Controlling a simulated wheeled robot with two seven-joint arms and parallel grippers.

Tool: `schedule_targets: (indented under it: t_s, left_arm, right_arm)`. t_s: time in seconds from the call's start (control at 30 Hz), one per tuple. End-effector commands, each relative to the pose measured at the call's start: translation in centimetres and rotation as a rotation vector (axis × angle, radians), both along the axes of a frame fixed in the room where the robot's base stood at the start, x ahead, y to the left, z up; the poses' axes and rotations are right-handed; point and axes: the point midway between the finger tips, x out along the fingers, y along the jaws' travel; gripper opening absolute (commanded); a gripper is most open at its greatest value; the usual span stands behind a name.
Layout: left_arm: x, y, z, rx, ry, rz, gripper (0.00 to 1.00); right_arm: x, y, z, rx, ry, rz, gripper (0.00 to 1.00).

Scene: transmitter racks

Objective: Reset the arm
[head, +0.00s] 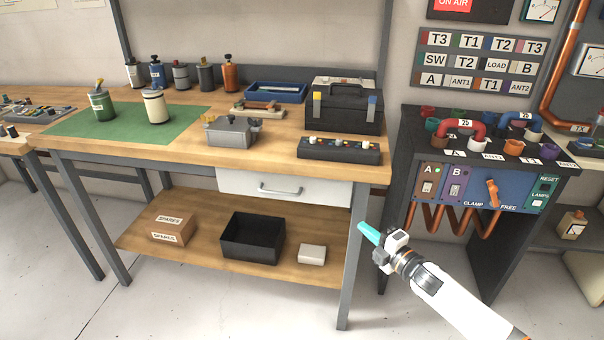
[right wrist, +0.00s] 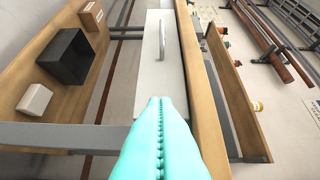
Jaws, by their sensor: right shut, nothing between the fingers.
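My right gripper (head: 370,233) has teal fingers and is in the air in front of the workbench's right front leg, below the bench top. Its fingers are pressed together with nothing between them, as the right wrist view (right wrist: 157,130) also shows. My right arm comes in from the lower right of the head view. My left gripper shows in neither view.
The wooden workbench (head: 270,150) carries a toolbox (head: 345,112), a green mat (head: 190,125) and several canisters. Its white drawer (head: 240,184) is closed. A black bin (head: 253,238) sits on the lower shelf. A control panel (head: 470,190) stands at the right. The floor between is clear.

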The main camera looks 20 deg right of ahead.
Motion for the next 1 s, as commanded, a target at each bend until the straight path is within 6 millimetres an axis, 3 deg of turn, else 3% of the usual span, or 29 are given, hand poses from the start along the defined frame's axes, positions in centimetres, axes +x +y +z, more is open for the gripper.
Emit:
schedule_targets:
  t_s: [0.13,0.23,0.37,0.47,0.6,0.7,0.9,1.0]
  left_arm:
    - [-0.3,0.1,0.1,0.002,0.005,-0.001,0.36]
    - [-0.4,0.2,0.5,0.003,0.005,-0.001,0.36]
    - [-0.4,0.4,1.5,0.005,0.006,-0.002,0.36]
    - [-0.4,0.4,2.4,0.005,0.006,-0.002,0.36]
    - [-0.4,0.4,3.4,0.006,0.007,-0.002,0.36]
    - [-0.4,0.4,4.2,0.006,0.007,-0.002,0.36]
    - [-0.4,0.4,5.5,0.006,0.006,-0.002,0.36]
    - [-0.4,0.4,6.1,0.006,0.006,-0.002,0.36]
  right_arm:
    - [-0.1,-0.1,-0.5,0.010,0.011,-0.007,0.00]
    - [-0.6,-0.6,-3.1,0.065,0.076,-0.046,0.00]
    - [-3.0,-1.5,-10.2,0.217,0.248,-0.156,0.00]
    - [-6.4,-1.5,-17.2,0.360,0.413,-0.270,0.00]
    - [-12.8,-0.1,-25.8,0.539,0.628,-0.433,0.00]
    - [-18.2,1.9,-31.1,0.649,0.774,-0.550,0.00]
    - [-30.4,7.3,-38.7,0.830,1.043,-0.796,0.00]
    - [-36.5,10.4,-41.0,0.895,1.161,-0.915,0.00]
